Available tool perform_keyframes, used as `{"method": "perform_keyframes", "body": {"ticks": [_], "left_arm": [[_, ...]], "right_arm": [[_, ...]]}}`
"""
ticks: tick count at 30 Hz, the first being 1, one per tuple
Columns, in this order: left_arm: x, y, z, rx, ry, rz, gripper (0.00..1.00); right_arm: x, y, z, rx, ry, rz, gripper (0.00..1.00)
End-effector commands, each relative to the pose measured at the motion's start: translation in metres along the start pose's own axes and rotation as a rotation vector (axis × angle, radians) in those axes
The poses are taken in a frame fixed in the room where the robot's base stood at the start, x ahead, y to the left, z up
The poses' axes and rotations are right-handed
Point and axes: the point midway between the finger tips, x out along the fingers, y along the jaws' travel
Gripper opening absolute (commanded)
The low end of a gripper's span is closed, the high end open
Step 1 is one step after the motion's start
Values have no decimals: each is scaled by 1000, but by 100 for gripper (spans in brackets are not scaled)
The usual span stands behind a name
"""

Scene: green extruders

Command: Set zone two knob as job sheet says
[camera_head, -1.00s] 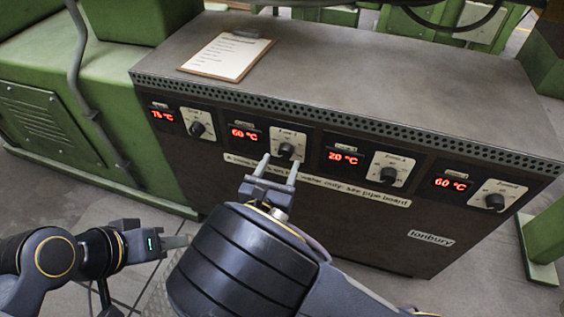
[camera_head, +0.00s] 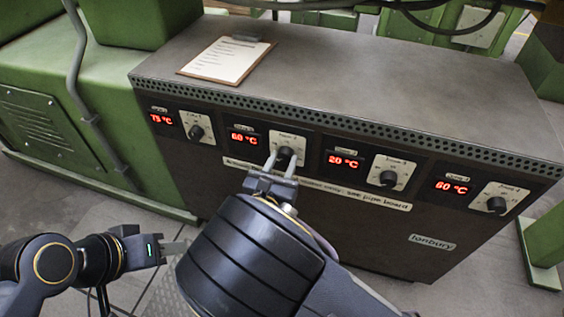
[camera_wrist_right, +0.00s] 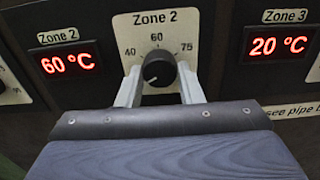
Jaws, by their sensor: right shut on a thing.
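The black zone two knob (camera_head: 286,154) is on the cabinet front, on a white plate marked 40, 60 and 75. It also shows in the right wrist view (camera_wrist_right: 158,69). The zone two display (camera_wrist_right: 68,64) reads 60 °C in red. My right gripper (camera_wrist_right: 160,84) has one finger on each side of the knob and is shut on it. My left gripper (camera_head: 176,247) is low at the left, away from the cabinet; its finger gap is not clear. The job sheet (camera_head: 226,60) lies on a clipboard on the cabinet top, its text too small to read.
Other knobs and displays sit along the panel: zone one (camera_head: 196,132) at left, zone three (camera_head: 388,178) and another (camera_head: 496,205) at right. The zone three display (camera_wrist_right: 278,46) reads 20 °C. A green machine (camera_head: 40,80) stands at the left.

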Motion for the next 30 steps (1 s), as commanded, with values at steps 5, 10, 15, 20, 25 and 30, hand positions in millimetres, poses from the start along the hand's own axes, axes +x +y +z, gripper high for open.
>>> {"method": "perform_keyframes", "body": {"ticks": [5, 10, 15, 20, 25, 30], "left_arm": [[3, -1, 2, 0, 0, 0, 36], [9, -4, 5, 0, 0, 0, 36], [19, -8, 9, 0, 0, 0, 36], [30, -14, 15, 0, 0, 0, 36], [44, -20, 22, 0, 0, 0, 36], [58, -26, 29, 0, 0, 0, 36]], "right_arm": [[0, 0, -2, 38, 1, 1, 10], [0, 1, -3, 129, 2, 2, 10], [0, 1, -4, 268, 3, 1, 10], [0, 1, -5, 422, 4, 1, 10], [0, 2, -6, 582, 4, 2, 10], [0, 2, -6, 733, 4, 1, 10]]}}
